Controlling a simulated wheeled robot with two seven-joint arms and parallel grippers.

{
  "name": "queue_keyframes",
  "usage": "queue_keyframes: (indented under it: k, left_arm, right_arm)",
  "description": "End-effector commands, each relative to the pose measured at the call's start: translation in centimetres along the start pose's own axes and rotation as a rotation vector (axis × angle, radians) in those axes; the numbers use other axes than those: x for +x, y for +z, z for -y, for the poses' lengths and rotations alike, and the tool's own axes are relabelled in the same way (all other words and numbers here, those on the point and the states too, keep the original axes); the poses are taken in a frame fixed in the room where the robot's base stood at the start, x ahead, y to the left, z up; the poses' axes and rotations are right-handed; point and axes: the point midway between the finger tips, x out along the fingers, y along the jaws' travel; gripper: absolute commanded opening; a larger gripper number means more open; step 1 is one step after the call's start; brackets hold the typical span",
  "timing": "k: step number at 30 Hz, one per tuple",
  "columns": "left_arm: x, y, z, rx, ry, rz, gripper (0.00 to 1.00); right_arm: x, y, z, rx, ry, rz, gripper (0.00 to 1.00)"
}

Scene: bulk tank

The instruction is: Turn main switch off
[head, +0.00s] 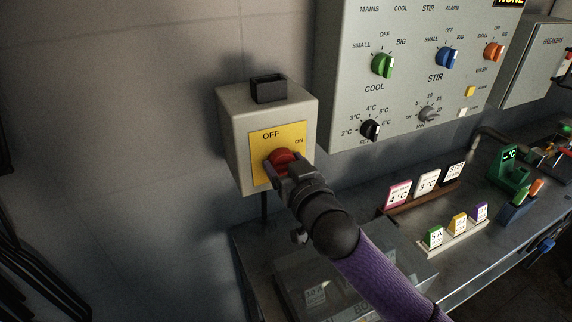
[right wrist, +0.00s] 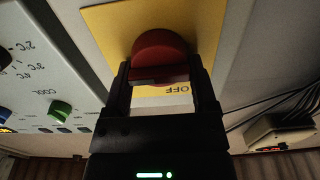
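The main switch is a pale grey box (head: 233,135) on the wall, with a yellow plate (head: 257,147) marked OFF at the left and ON at the right. Its red knob (head: 279,158) shows at the plate's lower middle, partly covered by my right gripper (head: 286,172). In the right wrist view the red knob (right wrist: 161,55) fills the gap between the two fingers of the right gripper (right wrist: 160,75), which appear closed on its sides. The word OFF shows upside down between the fingers. The knob's exact pointing direction is hidden. My left gripper is out of view.
A dark block (head: 268,89) sits on top of the switch box. A grey control panel (head: 345,55) with coloured knobs hangs to its right. Below, a metal bench (head: 375,240) carries labelled tags and a clear box (head: 290,270) under my right arm.

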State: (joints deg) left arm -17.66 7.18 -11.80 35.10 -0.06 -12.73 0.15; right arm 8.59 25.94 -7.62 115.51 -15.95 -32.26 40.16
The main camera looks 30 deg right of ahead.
Motion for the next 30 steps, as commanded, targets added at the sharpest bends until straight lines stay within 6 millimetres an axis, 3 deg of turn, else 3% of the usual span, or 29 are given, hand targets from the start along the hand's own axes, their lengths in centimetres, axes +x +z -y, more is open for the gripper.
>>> queue_keyframes:
  k: [1,7,17,30]
  left_arm:
    - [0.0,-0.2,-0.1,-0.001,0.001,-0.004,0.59]
    - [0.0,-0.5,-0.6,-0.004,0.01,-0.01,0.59]
    - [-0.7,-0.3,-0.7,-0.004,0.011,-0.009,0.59]
    - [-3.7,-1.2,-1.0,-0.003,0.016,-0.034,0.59]
  right_arm:
    - [0.0,0.0,0.0,0.0,-0.001,0.0,0.56]
    - [0.0,0.0,0.0,0.0,-0.001,0.0,0.15]
    - [0.0,-0.2,0.1,-0.058,-0.001,0.0,0.15]
    - [0.0,-0.3,0.2,-0.417,0.0,-0.001,0.15]
